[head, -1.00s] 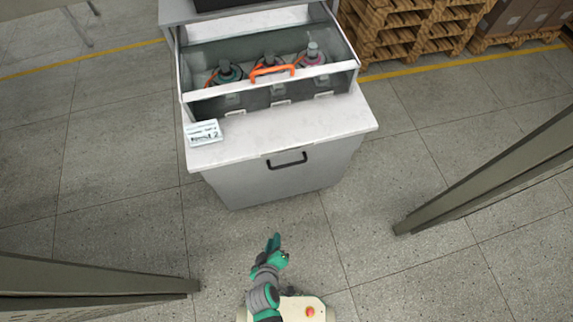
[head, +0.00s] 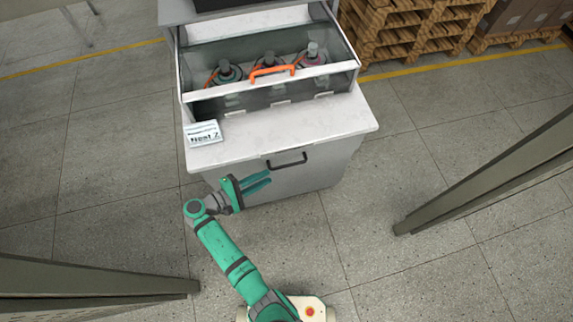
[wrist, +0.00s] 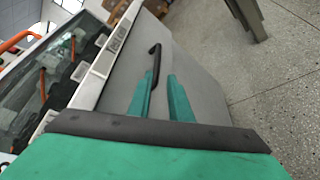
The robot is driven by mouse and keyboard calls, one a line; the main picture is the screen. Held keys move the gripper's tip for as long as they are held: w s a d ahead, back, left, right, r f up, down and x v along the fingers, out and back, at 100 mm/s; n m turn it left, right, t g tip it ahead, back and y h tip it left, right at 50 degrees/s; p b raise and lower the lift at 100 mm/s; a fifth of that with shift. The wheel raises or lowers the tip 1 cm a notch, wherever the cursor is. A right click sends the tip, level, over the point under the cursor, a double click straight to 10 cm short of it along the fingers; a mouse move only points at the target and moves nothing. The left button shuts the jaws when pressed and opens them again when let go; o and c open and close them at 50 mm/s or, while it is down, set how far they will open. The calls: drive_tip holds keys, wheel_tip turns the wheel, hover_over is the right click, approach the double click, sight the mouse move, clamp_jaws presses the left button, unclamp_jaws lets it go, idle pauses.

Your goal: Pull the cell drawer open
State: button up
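The cell drawer is the grey front (head: 290,178) of the cabinet, below the white worktop, with a black bar handle (head: 287,161) near its top. The drawer front looks shut. My gripper (head: 262,183) is in front of the drawer, to the left of and lower than the handle, with its fingers pointing right.
Above the worktop (head: 300,130) is a glazed enclosure with an orange handle (head: 272,71) and several motor-like parts inside. A small white sign (head: 203,134) stands at the worktop's left. Posts flank me at left (head: 90,278) and right (head: 490,175). Wooden pallets (head: 405,30) stand behind right.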

sight(286, 166)
drive_tip(key=shift+h, duration=0.3)
drive_tip(key=x, duration=1)
drive_tip(key=shift+w+d+r, duration=0.15)
drive_tip(key=shift+w+d, duration=0.05)
drive_tip(key=shift+w, duration=0.1)
drive_tip(key=shift+c, duration=0.4)
clamp_jaws()
